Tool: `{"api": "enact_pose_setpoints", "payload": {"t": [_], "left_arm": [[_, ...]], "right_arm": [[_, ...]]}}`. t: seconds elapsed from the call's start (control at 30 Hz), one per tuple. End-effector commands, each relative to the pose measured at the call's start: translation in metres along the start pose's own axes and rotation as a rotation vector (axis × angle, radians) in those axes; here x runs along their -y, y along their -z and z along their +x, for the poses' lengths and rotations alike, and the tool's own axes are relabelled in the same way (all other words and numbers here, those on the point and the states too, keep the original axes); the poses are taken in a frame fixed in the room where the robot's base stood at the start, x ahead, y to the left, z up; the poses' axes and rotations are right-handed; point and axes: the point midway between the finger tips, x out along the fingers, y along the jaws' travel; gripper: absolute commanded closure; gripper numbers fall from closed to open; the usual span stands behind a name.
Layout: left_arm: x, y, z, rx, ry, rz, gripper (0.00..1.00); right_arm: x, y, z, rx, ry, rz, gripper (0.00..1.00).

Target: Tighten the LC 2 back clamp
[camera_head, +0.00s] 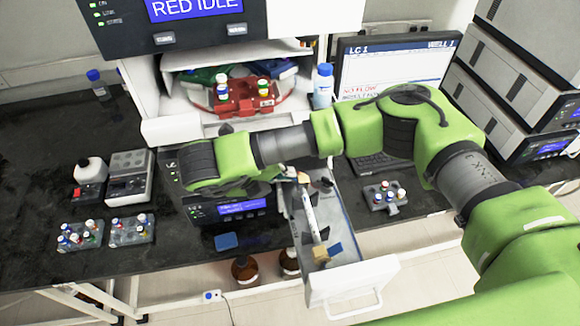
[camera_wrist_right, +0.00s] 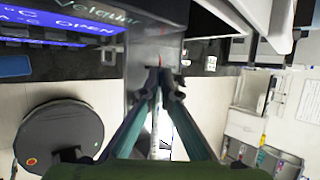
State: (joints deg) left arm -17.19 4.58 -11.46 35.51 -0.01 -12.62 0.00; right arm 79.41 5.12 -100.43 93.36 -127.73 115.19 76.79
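The LC 2 drawer (camera_head: 345,225) is pulled out from a dark unit with a lit blue display (camera_head: 243,207). A slim pale column (camera_head: 311,213) lies lengthwise in it, with a tan block (camera_head: 320,254) towards its front end. My right gripper (camera_head: 303,178) is over the rear of the drawer, by the column's back end. In the right wrist view its two fingers (camera_wrist_right: 165,82) converge and their tips nearly meet. The back clamp is hidden by the gripper, so I cannot tell whether the tips touch it. My left gripper is out of view.
Vial racks (camera_head: 80,235) and a small bench device (camera_head: 130,177) stand on the dark bench at left. A red vial carousel (camera_head: 240,97) sits in the white cabinet behind my arm. Another vial rack (camera_head: 385,197) is right of the drawer. Brown bottles (camera_head: 245,269) stand below.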

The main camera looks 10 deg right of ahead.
Motion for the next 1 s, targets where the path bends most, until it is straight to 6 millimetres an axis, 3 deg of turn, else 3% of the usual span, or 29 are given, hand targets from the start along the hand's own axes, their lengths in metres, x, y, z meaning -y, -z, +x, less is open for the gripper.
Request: {"api": "enact_pose_setpoints", "payload": {"t": [0.3,0.8,0.9,1.0], "left_arm": [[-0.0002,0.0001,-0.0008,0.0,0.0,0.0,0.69],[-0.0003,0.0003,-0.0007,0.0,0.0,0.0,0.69],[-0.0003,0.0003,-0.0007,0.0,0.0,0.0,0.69],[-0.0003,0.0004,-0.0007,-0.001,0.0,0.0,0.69]], "right_arm": [[-0.0066,0.0003,0.0003,-0.001,0.101,-0.042,1.0],[-0.0084,0.002,0.0013,-0.005,0.114,-0.052,1.0],[-0.0085,0.0021,0.0013,-0.005,0.113,-0.052,0.8],[-0.0083,0.0017,0.0012,-0.004,0.114,-0.051,0.8]]}}
